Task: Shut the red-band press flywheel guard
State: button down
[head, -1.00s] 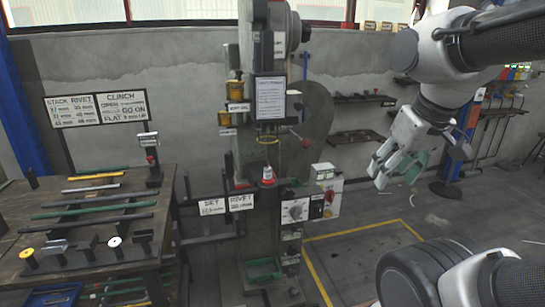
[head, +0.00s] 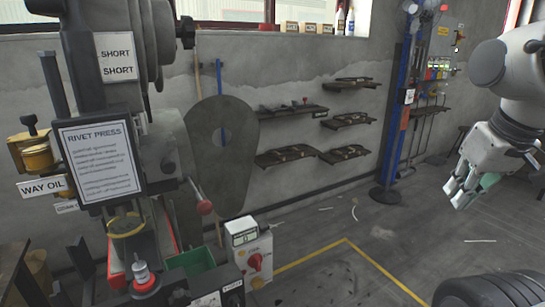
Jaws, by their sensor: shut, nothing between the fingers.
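The rivet press (head: 130,160) fills the left of the head view, with a "RIVET PRESS" sheet on its front. Some red edging shows low on its body; I cannot tell if this is the red band. A large dark teardrop-shaped plate (head: 228,150), which looks like the flywheel guard, stands out to the press's right side. Its hinge is hidden behind the press, so how far open it is cannot be told. My gripper (head: 458,196) is at the far right, shut and empty, well apart from the plate.
A control box (head: 250,255) with a red knob sits low beside the press. A red-tipped lever (head: 204,207) juts out before the plate. Wall shelves (head: 290,154) hold dark parts. A blue post (head: 392,130) stands further right. Floor inside the yellow line (head: 318,256) is mostly clear.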

aim_at(224, 173)
jog(key=i+l+z, duration=0.1)
jog(key=i+z, duration=0.35)
jog(key=i, duration=0.5)
jog(key=i+l+u, duration=0.1)
jog(key=i, duration=1.1)
jog(key=i+l+u, duration=0.15)
jog(key=i+u, duration=0.2)
jog(key=i+l+u, duration=0.35)
jog(key=i, duration=0.25)
jog(key=j, duration=0.1)
